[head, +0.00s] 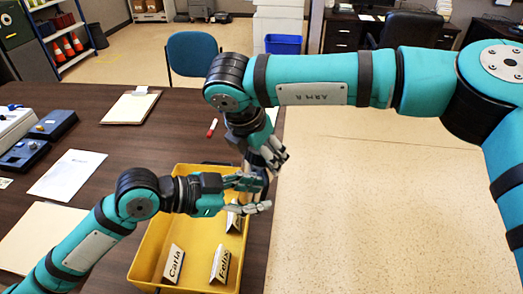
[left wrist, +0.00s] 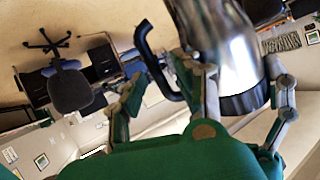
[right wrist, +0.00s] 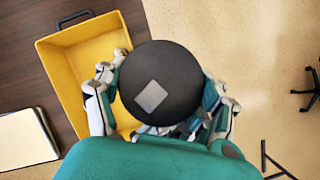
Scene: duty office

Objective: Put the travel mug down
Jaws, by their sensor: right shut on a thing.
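The travel mug is silver with a black handle and a black end; in the left wrist view the mug (left wrist: 232,50) is close in front of my left gripper (left wrist: 205,95). In the right wrist view its round black end (right wrist: 155,62) with a grey square fills the space between the fingers of my right gripper (right wrist: 165,105), which is shut on it. In the head view the mug is mostly hidden by the grippers. My right gripper (head: 272,155) hangs above the yellow crate's far right corner. My left gripper (head: 250,195) is open beside the mug, its fingers spread.
The yellow crate (head: 150,240) on the dark table (head: 105,110) holds name signs (head: 174,263). A clipboard (head: 131,106), papers (head: 67,174) and blue devices (head: 53,124) lie left. A pale speckled surface (head: 380,210) at right is clear. A blue chair (head: 192,52) stands behind.

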